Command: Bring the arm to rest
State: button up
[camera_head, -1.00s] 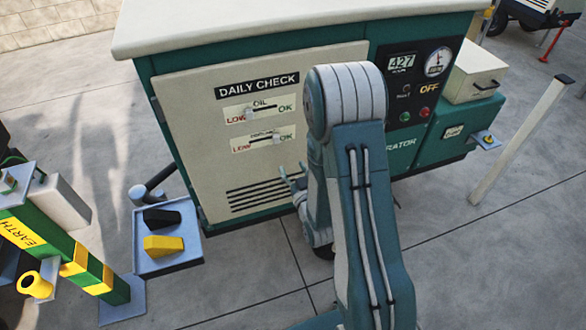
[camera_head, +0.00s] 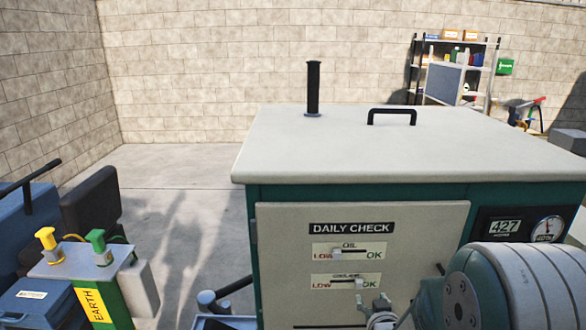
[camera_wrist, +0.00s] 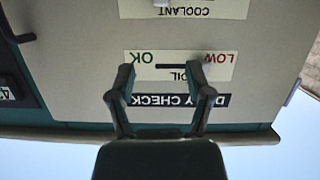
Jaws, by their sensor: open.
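My arm (camera_head: 500,290) reaches in from the lower right of the head view, in front of the generator. My gripper (camera_head: 380,306) shows at the bottom edge there, by the cream door panel, partly cut off. In the wrist view my gripper (camera_wrist: 165,88) is open and empty, its two fingers apart. Behind them lies the panel with the oil gauge (camera_wrist: 180,65) and the "DAILY CHECK" label, seen upside down. I cannot tell the exact gap between fingers and panel.
The generator (camera_head: 400,150) has a flat pale top with a black pipe (camera_head: 313,88) and a handle (camera_head: 392,112). A green and yellow earth post (camera_head: 95,290) stands at lower left. A shelf (camera_head: 450,75) stands by the far wall.

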jog(key=s+a+r+g, duration=0.1)
jog(key=s+r+g, duration=0.3)
jog(key=s+r, duration=0.3)
jog(key=s+a+r+g, duration=0.2)
jog(key=s+r+g, duration=0.2)
jog(key=s, duration=1.4)
notch_tip(320, 180, up, 3)
jog(key=shift+s+a+r+g, duration=0.1)
jog(key=shift+s+a+g, duration=0.2)
jog(key=shift+g, duration=0.1)
